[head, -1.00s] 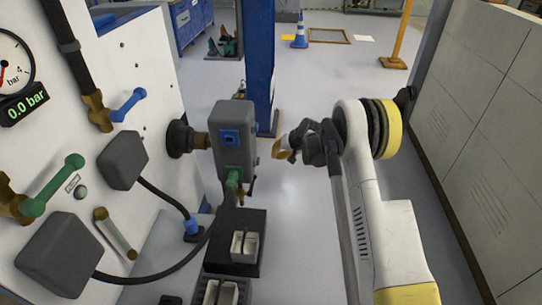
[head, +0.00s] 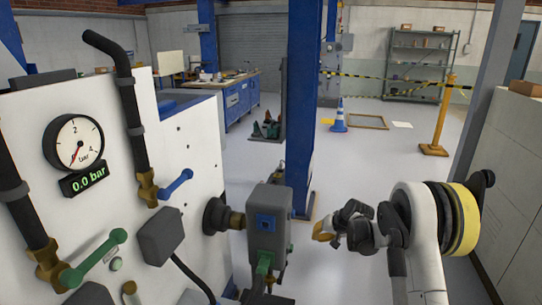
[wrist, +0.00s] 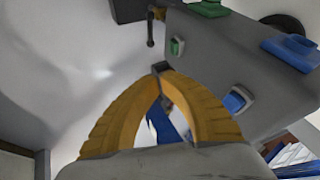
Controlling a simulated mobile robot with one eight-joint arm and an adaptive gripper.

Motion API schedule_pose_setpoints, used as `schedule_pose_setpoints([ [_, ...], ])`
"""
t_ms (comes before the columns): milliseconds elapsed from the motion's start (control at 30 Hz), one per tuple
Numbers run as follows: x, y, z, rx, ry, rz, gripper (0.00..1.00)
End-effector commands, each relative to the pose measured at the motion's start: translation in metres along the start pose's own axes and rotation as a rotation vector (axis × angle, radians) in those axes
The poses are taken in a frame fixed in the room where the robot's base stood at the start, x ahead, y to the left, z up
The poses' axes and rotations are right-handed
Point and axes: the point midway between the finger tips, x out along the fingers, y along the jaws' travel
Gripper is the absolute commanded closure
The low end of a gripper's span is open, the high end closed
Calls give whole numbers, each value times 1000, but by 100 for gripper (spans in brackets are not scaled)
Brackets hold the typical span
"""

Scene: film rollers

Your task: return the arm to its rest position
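My arm (head: 425,235) is folded on the right side of the head view. My gripper (head: 325,226) points left toward the grey box (head: 268,232) with blue and green fittings, with a gap between them. In the wrist view, the yellow fingers of my gripper (wrist: 162,72) curve together and their tips meet. Nothing clear shows held between them. The grey box (wrist: 215,65) fills the upper right of the wrist view, behind the fingers.
A white panel (head: 95,140) with a gauge (head: 73,142), pipes and valve handles stands at the left. A blue column (head: 302,100) rises behind the box. A pale panelled wall (head: 503,180) stands close on the right. Open floor (head: 375,160) lies beyond.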

Motion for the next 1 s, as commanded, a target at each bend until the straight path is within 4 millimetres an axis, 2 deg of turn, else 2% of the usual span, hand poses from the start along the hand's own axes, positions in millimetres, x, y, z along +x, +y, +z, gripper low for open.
schedule_pose_setpoints([
  [33, -23, -12, -2, -10, 2, 11, 100],
  [133, -74, -36, -1, -33, 7, 40, 100],
  [267, -142, -64, 11, -65, 16, 80, 100],
  [400, -209, -88, 38, -101, 27, 120, 100],
  [467, -236, -95, 53, -117, 32, 137, 100],
  [600, -292, -107, 96, -154, 46, 176, 100],
  [800, -352, -108, 171, -210, 68, 230, 100],
  [900, -372, -103, 209, -237, 79, 255, 100],
  [1000, -383, -95, 242, -262, 90, 276, 100],
])
